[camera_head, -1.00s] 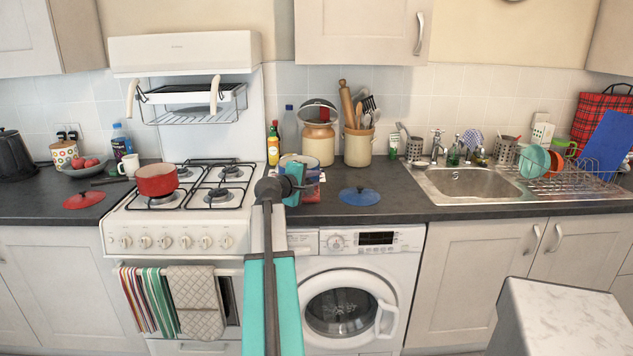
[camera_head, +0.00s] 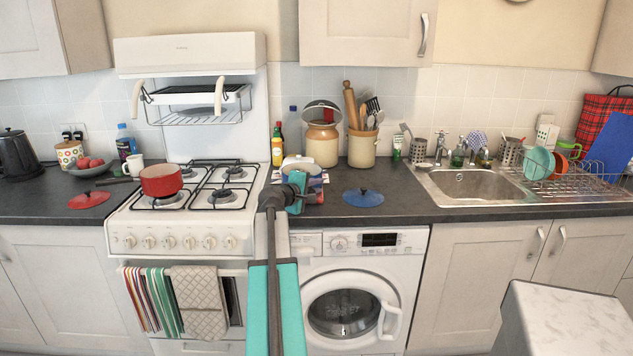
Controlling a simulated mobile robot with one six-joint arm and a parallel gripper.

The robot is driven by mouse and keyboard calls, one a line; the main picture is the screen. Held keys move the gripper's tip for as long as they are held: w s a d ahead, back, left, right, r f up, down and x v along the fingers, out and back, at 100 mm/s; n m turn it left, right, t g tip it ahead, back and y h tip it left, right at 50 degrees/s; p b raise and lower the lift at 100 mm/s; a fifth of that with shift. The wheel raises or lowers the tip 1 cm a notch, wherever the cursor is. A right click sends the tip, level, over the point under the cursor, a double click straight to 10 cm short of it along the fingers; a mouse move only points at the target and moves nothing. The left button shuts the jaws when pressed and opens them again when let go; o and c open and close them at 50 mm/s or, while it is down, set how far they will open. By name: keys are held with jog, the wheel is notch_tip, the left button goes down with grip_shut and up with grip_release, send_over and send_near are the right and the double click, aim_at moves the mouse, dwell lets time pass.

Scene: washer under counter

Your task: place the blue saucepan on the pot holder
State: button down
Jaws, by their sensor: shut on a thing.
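The blue saucepan (camera_head: 316,183) is at the counter just right of the stove, partly hidden behind my gripper. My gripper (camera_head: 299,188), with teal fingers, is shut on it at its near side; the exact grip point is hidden. I cannot tell whether the pan's base touches the counter. A beige quilted cloth (camera_head: 198,302) hangs on the oven rail; I cannot tell whether it is the pot holder. No pot holder shows clearly on the counter.
Bottles (camera_head: 277,148), a lidded jar (camera_head: 321,147) and a utensil crock (camera_head: 362,150) stand behind the pan. The counter around the blue lid is clear.

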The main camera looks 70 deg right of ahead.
jog(key=shift+f, duration=0.2)
dwell(0.3)
jog(key=c, duration=1.6)
grip_release()
jog(key=shift+a+f, duration=0.1)
jog(key=shift+f, duration=0.05)
jog(key=shift+c, duration=0.2)
jog(key=b+v, duration=0.1)
jog(key=v, duration=1.1)
